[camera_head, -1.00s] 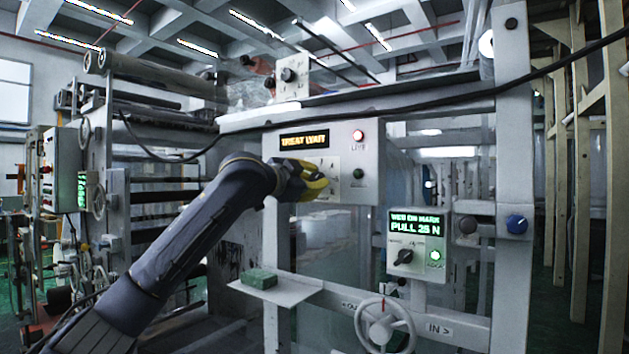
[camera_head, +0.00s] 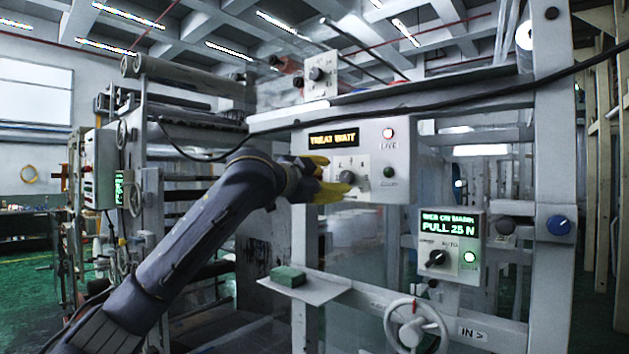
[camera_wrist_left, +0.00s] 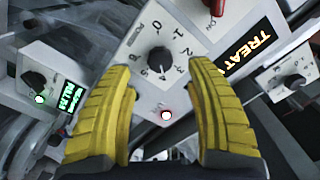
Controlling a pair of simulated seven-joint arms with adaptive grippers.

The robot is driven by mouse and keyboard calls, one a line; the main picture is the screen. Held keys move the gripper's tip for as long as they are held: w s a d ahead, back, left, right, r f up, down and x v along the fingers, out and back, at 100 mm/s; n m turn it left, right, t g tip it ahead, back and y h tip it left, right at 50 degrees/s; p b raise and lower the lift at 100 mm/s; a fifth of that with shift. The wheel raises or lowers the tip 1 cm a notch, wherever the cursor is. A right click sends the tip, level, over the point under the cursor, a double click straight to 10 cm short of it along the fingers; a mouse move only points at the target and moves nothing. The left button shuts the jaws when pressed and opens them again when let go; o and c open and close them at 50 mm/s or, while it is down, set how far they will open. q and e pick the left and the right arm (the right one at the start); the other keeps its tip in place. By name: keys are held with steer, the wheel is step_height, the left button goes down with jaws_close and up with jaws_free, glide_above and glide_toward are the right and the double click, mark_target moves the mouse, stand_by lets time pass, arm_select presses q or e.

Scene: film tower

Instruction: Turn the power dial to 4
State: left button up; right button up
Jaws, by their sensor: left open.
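The power dial is a dark round knob (camera_wrist_left: 160,61) on a white panel, with a number scale around it and the word POWER beside it. I cannot read its pointer surely. My left gripper (camera_head: 334,176) has yellow fingers, open and empty, just in front of the dial. In the left wrist view the fingers (camera_wrist_left: 160,85) stand either side below the dial, apart from it. My right gripper is not in view.
A handwheel (camera_head: 415,325) and a green block on a shelf (camera_head: 288,276) are below. A black cable (camera_head: 440,82) crosses above.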

arm_select(q)
steer(key=v, duration=0.6)
steer(key=shift+s+a, duration=0.2)
steer(key=n, duration=0.9)
glide_toward(345, 178)
steer(key=shift+y, duration=0.4)
steer(key=x, duration=1)
steer(key=shift+d+r, duration=0.2)
steer(key=shift+o, duration=0.2)
jaws_close()
